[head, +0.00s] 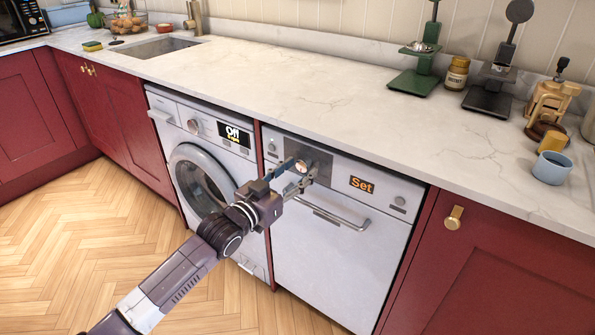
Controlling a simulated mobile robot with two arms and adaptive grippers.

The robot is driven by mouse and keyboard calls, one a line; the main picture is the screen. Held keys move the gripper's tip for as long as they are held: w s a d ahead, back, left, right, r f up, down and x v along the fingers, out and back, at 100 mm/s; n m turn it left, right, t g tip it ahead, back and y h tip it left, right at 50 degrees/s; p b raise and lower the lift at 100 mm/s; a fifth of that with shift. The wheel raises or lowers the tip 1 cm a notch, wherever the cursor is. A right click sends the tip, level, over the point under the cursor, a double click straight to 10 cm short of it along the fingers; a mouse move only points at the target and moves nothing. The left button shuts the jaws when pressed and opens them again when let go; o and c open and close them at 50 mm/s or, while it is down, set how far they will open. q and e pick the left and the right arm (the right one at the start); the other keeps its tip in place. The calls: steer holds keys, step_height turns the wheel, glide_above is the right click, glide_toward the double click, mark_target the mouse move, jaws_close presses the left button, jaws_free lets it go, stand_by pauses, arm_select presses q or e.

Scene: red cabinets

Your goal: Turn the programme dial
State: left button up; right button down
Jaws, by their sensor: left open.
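The programme dial (301,166) is a round, pale knob on a dark plate on the front panel of the white dishwasher (330,245). A small display (361,184) to its right reads "Set" in orange. My left gripper (301,171) is open at the dial, with one finger to its left and one at its lower right. The dial shows between the fingertips, and I cannot tell whether they touch it. My right gripper is not in view.
A washing machine (205,160) stands to the left, with its own dial (193,125) and a display reading "Off". The dishwasher's bar handle (333,214) is below my gripper. A blue mug (551,167) stands near the edge of the marble counter (300,80).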

arm_select(q)
steer(key=shift+s+a, duration=0.1)
steer(key=shift+a, duration=0.05)
steer(key=v, duration=1.1)
steer(key=shift+s+a, duration=0.15)
steer(key=shift+s, duration=0.15)
